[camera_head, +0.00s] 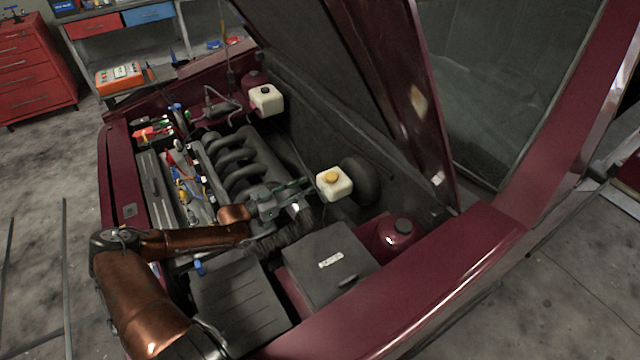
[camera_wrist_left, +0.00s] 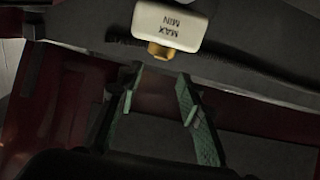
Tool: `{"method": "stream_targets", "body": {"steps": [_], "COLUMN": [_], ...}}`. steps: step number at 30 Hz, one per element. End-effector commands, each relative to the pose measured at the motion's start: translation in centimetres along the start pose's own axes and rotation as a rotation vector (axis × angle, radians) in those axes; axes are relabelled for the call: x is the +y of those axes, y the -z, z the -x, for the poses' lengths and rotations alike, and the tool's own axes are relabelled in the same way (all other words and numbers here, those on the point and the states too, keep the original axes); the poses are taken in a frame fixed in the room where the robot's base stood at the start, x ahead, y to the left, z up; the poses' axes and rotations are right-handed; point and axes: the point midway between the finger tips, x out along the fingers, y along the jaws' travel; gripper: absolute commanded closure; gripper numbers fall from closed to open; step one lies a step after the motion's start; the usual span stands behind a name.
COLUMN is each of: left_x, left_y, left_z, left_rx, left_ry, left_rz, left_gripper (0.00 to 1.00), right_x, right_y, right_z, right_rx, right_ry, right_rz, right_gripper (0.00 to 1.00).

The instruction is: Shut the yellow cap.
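The yellow cap (camera_head: 331,177) sits on top of a small white reservoir (camera_head: 334,190) in the engine bay; I cannot tell whether it is fully seated. In the left wrist view the cap (camera_wrist_left: 160,51) shows upside down under the reservoir (camera_wrist_left: 170,24), which is marked MAX and MIN. My left gripper (camera_head: 301,184) is just left of the reservoir, apart from it. In the wrist view its green-padded fingers (camera_wrist_left: 160,98) are spread and nothing is between them, with the cap beyond the tips. My right gripper is not in view.
The raised hood (camera_head: 380,90) is close behind the yellow cap. A black box (camera_head: 325,264) and a dark red tank (camera_head: 390,236) stand in front. The engine (camera_head: 225,160) lies left.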

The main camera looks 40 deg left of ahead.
Motion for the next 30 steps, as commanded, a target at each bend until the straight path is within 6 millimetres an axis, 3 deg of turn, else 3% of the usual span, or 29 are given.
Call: {"method": "stream_targets", "body": {"steps": [6, 12, 23, 30], "left_x": [0.1, 0.0, 0.0, 0.0], "left_y": [-0.1, -0.2, -0.1, -0.1], "left_z": [-3.6, -5.6, -6.1, -6.0], "left_rx": [0.002, 0.000, -0.001, -0.001], "left_ry": [-0.001, 0.000, 0.001, 0.001], "left_rz": [0.001, 0.001, 0.001, 0.001], "left_gripper": [0.67, 0.67, 0.67, 0.83], "right_x": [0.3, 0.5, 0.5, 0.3], "right_y": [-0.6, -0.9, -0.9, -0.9], "right_z": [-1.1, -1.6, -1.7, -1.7], "right_rx": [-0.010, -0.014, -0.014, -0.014], "right_ry": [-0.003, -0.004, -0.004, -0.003], "right_rz": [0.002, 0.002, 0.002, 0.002], "right_gripper": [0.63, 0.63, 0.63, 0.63]}}
